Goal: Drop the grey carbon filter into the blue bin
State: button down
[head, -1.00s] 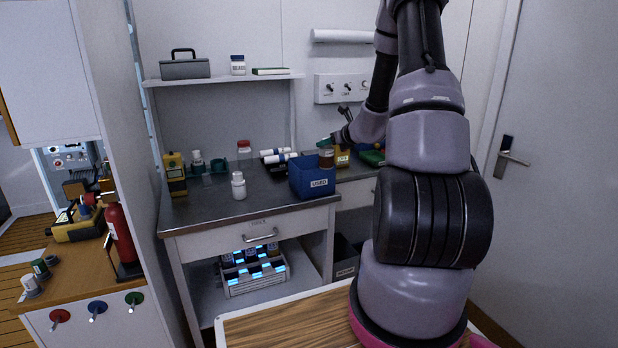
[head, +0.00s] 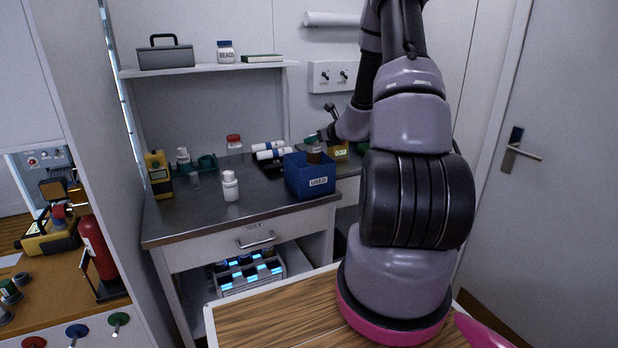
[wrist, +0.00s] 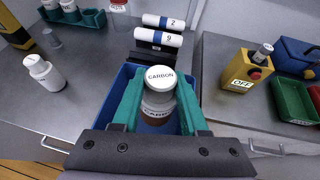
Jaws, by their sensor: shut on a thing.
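The carbon filter is a jar with a pale grey-white lid marked CARBON (wrist: 160,78) and a brown lower part. It also shows in the head view (head: 314,156). My gripper (wrist: 159,100) is shut on it, with a green finger on each side. In the head view my gripper (head: 315,140) is over the blue bin (head: 299,181), which is labelled USED and stands on the metal worktop. In the wrist view the blue bin (wrist: 188,79) lies around and below the filter. The filter's base is partly hidden by the bin wall in the head view.
A white bottle (head: 230,187) stands left of the bin. White numbered cylinders (head: 270,150) lie in a dark tray behind it. A yellow box marked OFF (wrist: 244,75) and a green tray (wrist: 291,100) are to the right. Open worktop (head: 195,220) lies at front left.

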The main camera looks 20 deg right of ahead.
jog(key=shift+f, duration=0.85)
jog(key=shift+c, duration=1.8)
grip_release()
jog(key=v, duration=1.1)
